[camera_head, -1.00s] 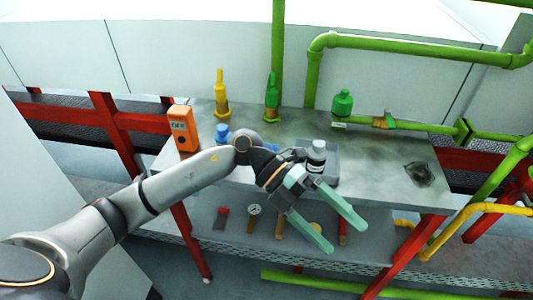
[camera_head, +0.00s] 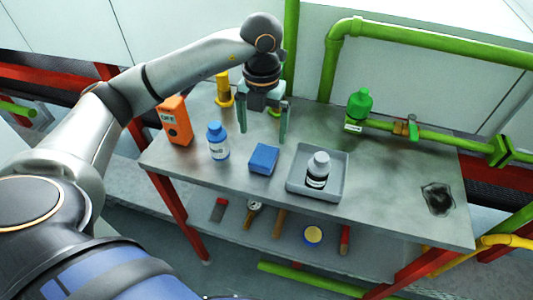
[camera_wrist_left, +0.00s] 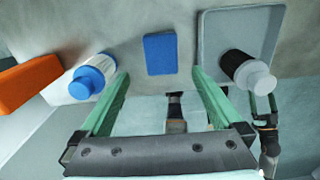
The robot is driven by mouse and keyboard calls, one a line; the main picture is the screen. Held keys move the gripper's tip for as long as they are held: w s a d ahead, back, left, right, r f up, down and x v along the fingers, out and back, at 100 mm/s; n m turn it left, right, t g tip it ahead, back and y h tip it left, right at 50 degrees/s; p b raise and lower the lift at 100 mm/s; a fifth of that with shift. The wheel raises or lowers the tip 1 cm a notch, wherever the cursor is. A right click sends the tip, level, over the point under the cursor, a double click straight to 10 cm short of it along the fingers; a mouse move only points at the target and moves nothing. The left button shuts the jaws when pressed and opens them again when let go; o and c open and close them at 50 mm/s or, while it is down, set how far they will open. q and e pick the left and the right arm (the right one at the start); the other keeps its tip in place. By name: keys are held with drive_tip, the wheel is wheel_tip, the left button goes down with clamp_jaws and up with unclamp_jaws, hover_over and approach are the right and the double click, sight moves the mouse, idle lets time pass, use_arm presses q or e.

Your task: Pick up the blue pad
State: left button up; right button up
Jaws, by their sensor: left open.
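The blue pad (camera_head: 264,159) lies flat on the metal table, between a blue-capped bottle and a grey tray. It also shows in the left wrist view (camera_wrist_left: 160,54), at the top centre, ahead of and between the fingers. My left gripper (camera_head: 264,125) is open and empty, its fingers pointing down above the table, behind the pad in the head view. In the left wrist view its two green fingers (camera_wrist_left: 160,88) are spread wide. The pad is apart from both fingers.
A white bottle with a blue cap (camera_head: 218,141) stands left of the pad. The grey tray (camera_head: 334,192) on the right holds a white-capped bottle (camera_head: 318,170). An orange device (camera_head: 176,120) stands at the left edge. Green pipes (camera_head: 330,62) run behind. Tools lie on the lower shelf.

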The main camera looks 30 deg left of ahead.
sight(264, 154)
use_arm(q)
wheel_tip(264, 154, down, 9)
drive_tip(key=shift+d+r+p, duration=0.1)
drive_tip(key=shift+p, duration=0.3)
drive_tip(key=shift+w, duration=0.1)
drive_tip(key=c, duration=1.3)
